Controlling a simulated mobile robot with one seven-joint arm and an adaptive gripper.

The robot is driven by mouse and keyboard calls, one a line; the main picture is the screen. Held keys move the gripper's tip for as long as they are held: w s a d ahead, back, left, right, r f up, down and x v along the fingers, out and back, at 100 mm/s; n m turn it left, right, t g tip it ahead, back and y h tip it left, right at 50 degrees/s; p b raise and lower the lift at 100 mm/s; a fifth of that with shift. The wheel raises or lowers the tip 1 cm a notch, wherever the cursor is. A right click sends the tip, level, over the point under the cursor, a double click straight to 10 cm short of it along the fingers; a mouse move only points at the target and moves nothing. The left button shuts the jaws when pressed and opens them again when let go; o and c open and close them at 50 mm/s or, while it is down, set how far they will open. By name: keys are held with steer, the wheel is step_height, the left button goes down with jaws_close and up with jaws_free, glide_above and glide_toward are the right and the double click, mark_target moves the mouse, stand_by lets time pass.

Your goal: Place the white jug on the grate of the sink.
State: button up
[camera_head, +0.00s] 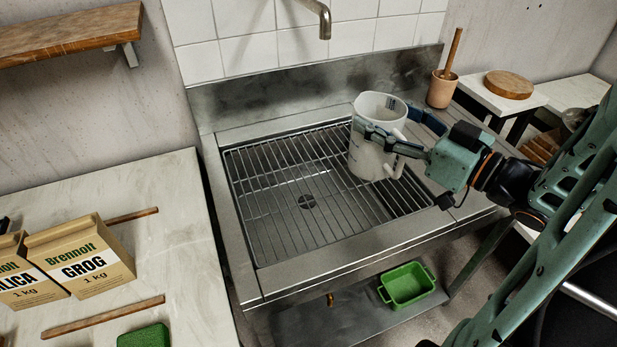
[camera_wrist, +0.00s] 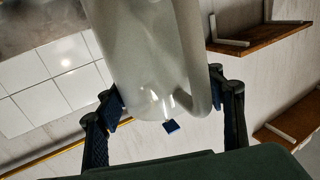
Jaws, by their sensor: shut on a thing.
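The white jug (camera_head: 372,154) is upright over the right part of the sink grate (camera_head: 290,200) in the head view. My gripper (camera_head: 385,138) is shut around the jug's body from the right, with a finger on its near side.
The steel sink (camera_head: 340,258) has a raised rim and back wall, with a tap (camera_head: 325,22) above. A pot with a wooden tool (camera_head: 442,88) stands at the back right. The grate's left and middle are clear. A green tub (camera_head: 407,285) sits on the lower shelf.

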steer(key=shift+a, duration=0.1)
steer(key=w+a+f+b, duration=0.3)
steer(key=w+a+f, duration=0.6)
steer(key=f, duration=0.4)
steer(key=shift+w+a, duration=0.25)
steer(key=shift+w, duration=0.3)
steer(key=shift+f+b, duration=0.2)
steer(key=shift+b, duration=0.25)
steer(key=o, duration=1.5)
steer(key=shift+o, duration=0.2)
steer(key=shift+r, duration=0.1)
